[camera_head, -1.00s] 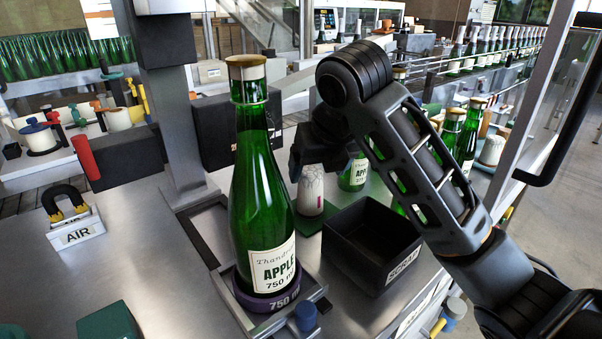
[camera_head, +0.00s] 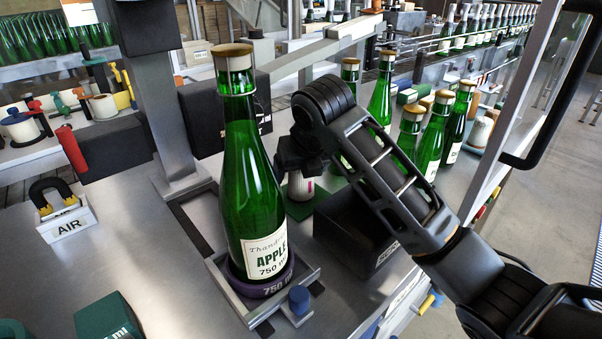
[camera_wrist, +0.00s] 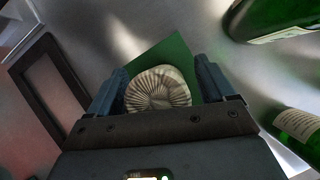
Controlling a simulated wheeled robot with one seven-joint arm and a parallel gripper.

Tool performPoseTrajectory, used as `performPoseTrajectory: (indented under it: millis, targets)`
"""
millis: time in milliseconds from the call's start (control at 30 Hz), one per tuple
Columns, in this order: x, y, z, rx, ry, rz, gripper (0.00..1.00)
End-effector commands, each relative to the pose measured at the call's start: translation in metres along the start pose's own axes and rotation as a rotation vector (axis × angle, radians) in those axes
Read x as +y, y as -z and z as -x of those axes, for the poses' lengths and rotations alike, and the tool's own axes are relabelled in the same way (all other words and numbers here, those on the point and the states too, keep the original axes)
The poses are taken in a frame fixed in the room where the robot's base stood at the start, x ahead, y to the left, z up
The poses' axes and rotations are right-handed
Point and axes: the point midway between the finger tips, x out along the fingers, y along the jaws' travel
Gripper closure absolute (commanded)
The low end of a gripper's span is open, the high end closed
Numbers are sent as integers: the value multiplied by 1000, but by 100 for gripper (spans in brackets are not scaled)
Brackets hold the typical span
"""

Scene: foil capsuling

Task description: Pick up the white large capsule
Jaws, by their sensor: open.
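The white capsule (camera_head: 301,186) stands upright on a small green mat (camera_head: 303,208) behind the black box. It has a pinkish mark on its side, and my gripper hides its upper part in the head view. In the wrist view its pleated pale top (camera_wrist: 158,90) lies between my two blue-grey fingers, on the green mat (camera_wrist: 164,50). My gripper (camera_head: 302,163) is open, pointing down over the capsule. In the wrist view the fingers (camera_wrist: 158,84) are on either side of the capsule; whether either touches it I cannot tell.
A large green bottle (camera_head: 250,175) stands in a purple 750 ml holder (camera_head: 262,287) left of my arm. A black box (camera_head: 358,232) lies under my arm. Several green bottles (camera_head: 430,140) stand at the right. An AIR sign (camera_head: 68,221) and bare metal table lie left.

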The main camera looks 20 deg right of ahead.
Motion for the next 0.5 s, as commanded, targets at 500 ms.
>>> performPoseTrajectory:
  millis: [500]
  targets:
    - [0, 0, 0, 0, 0, 0, 55]
